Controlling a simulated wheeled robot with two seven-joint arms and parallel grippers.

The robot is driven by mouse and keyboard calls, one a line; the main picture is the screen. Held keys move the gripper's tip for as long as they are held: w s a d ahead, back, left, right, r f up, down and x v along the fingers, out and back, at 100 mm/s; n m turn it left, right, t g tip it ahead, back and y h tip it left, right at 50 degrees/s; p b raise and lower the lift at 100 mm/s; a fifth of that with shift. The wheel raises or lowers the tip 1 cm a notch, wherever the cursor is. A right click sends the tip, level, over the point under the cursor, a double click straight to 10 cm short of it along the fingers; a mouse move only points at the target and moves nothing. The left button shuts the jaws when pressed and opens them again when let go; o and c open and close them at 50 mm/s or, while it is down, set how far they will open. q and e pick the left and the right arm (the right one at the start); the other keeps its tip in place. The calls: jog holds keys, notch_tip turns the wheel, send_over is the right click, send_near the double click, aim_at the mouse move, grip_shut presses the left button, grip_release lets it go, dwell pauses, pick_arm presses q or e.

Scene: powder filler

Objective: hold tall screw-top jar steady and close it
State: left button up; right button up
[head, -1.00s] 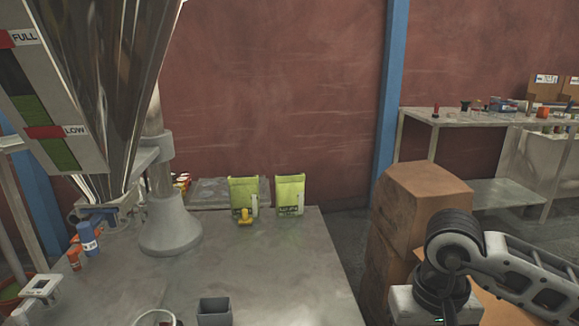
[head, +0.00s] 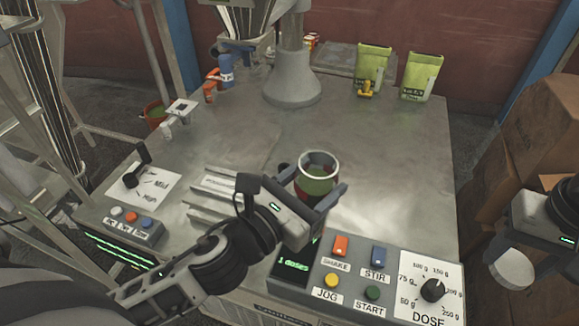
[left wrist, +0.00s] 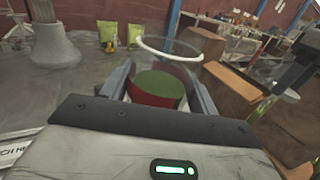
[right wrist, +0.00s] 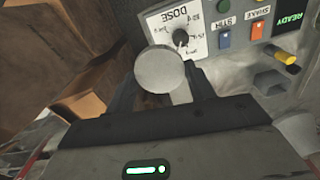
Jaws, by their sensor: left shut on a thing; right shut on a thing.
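The tall jar (head: 317,166) stands upright, its mouth open. It is clear glass with a red band and green powder inside. My left gripper (head: 318,194) is shut around its body, below the rim. In the left wrist view, the jar's glass rim (left wrist: 198,53) and the green powder (left wrist: 157,88) show between the fingers. My right gripper (right wrist: 164,92) is shut on a round, pale grey lid (right wrist: 160,70). In the head view, the lid (head: 514,270) is at the right, beyond the table's right edge and apart from the jar.
A control panel with buttons and a dose dial (head: 433,290) lies along the table's front edge, between jar and lid. Green pouches (head: 421,76) and a filler column (head: 291,80) stand behind. Cardboard boxes (head: 540,140) stand at the right. The table (head: 400,150) right of the jar is clear.

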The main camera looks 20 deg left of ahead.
pick_arm(q)
jog(key=d+m+g+h, duration=0.3)
jog(key=d+m+h, duration=0.1)
jog(key=d+h, duration=0.2)
jog(key=shift+w+d+r, duration=0.3)
jog(key=shift+d, duration=0.5)
pick_arm(e)
jog(key=shift+a, duration=0.1)
jog(key=w+a+r, duration=0.3)
jog(key=a+r, duration=0.5)
jog(key=a, duration=0.4)
jog(key=shift+w+a+n, duration=0.2)
jog(key=shift+a+n, duration=0.1)
jog(key=shift+n, duration=0.1)
jog(key=s+a+r, duration=0.2)
jog(key=a+r, duration=0.6)
jog(key=a, duration=0.2)
jog(key=shift+a+n, duration=0.2)
jog(key=shift+n, duration=0.1)
jog(key=shift+f, duration=0.15)
jog(key=shift+f, duration=1.9)
jog(key=shift+f, duration=0.1)
jog(key=shift+a+f, duration=0.1)
jog(key=shift+f, duration=0.7)
